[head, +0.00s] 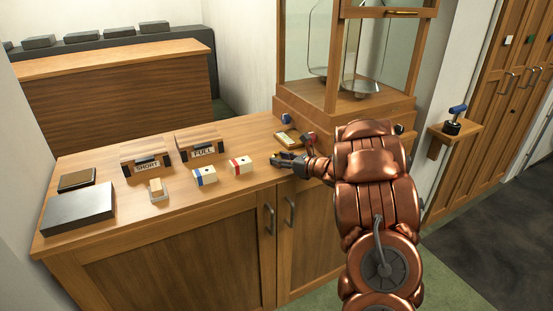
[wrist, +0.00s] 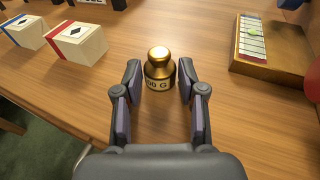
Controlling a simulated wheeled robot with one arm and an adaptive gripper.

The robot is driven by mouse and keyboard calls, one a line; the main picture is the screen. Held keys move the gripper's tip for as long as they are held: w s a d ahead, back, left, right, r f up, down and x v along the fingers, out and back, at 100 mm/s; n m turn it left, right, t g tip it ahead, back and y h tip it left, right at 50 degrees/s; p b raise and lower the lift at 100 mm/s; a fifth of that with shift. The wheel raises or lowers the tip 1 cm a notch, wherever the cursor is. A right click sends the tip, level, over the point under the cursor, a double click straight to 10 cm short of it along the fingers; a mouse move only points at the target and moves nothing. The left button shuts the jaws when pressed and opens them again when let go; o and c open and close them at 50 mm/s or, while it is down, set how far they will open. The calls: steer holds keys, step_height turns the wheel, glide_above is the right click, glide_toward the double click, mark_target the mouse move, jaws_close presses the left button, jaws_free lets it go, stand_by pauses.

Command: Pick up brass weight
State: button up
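The brass weight (wrist: 158,68) stands upright on the wooden counter in the wrist view. It has a rounded gold knob and a pale label reading "00 G", partly cut off. My gripper (wrist: 158,82) is open, with one finger on each side of the weight. The fingertips look close to its sides, and I see no clear contact. In the head view my gripper (head: 287,160) is low over the counter's right part, and the weight is hard to make out there.
Two white boxes, blue-striped (head: 204,176) and red-striped (head: 241,165), lie left of my gripper. A wooden block with a scale strip (wrist: 262,48) is to its right. A glass balance case (head: 340,105) stands behind. Signs "SHORT" (head: 147,167) and "FULL" (head: 203,151) stand further left.

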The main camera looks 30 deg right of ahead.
jaws_close()
